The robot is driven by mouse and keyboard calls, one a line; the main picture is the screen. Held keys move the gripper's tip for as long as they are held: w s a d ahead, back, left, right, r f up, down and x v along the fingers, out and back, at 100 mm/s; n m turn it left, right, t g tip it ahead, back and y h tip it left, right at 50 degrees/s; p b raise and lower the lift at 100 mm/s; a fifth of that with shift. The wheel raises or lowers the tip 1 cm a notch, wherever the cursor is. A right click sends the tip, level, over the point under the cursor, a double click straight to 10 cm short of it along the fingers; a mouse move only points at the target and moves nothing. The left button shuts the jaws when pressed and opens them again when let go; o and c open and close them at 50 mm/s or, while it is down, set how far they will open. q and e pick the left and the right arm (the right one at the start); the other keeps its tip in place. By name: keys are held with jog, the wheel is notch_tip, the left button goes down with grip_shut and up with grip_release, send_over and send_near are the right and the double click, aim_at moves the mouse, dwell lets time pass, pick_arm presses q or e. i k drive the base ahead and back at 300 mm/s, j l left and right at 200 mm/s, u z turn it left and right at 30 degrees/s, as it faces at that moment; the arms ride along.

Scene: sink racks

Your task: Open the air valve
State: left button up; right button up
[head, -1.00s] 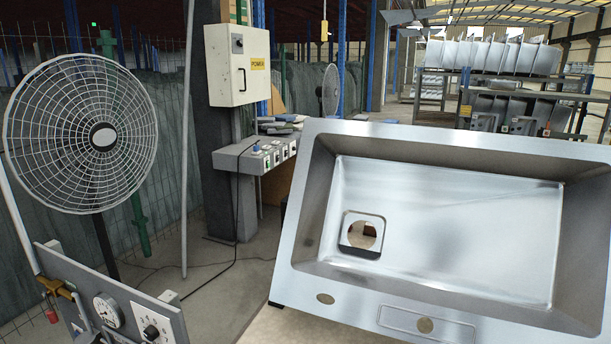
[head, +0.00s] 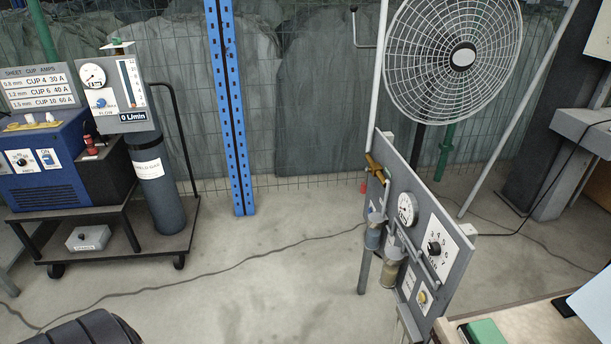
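A grey air panel (head: 425,235) stands on posts right of centre, seen at an angle. On its upper left edge is a brass valve (head: 376,167) on a pipe, with a small red piece (head: 363,187) hanging beside it. The valve is small here, and I cannot tell its handle position for sure. The panel also carries a round gauge (head: 407,208), a black knob (head: 434,247) on a white scale plate, and filter bowls (head: 392,270) below. Neither of my grippers is in view.
A welding cart (head: 100,220) with a blue machine, a gas cylinder (head: 158,185) and a flow meter stands at left. A blue post (head: 230,110) and a large fan (head: 455,60) stand behind. A cable (head: 220,272) crosses the open floor. A table corner (head: 520,325) is at lower right.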

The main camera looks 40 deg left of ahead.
aim_at(364, 186)
jog(key=u, duration=0.85)
jog(key=i+j+u, duration=0.15)
jog(key=i+j, duration=0.15)
jog(key=i, duration=0.15)
jog(key=i+j+u, duration=0.15)
jog(key=i, duration=0.3)
jog(key=i+j+u, duration=0.2)
jog(key=i, duration=0.3)
jog(key=i+j+u, duration=0.15)
jog(key=i, duration=0.3)
jog(key=i+z, duration=0.2)
jog(key=i, duration=0.25)
jog(key=i+z, duration=0.15)
jog(key=i, duration=0.35)
jog(key=i+j+z, duration=0.2)
jog(key=i, duration=0.25)
jog(key=i+j+z, duration=0.15)
jog(key=i, duration=0.3)
jog(key=i+z, duration=0.2)
jog(key=z, duration=0.2)
jog(key=i+z, duration=0.2)
jog(key=z, duration=0.2)
jog(key=i+j+z, duration=0.15)
jog(key=z, duration=0.25)
jog(key=i+j+z, duration=0.2)
jog(key=z, duration=0.2)
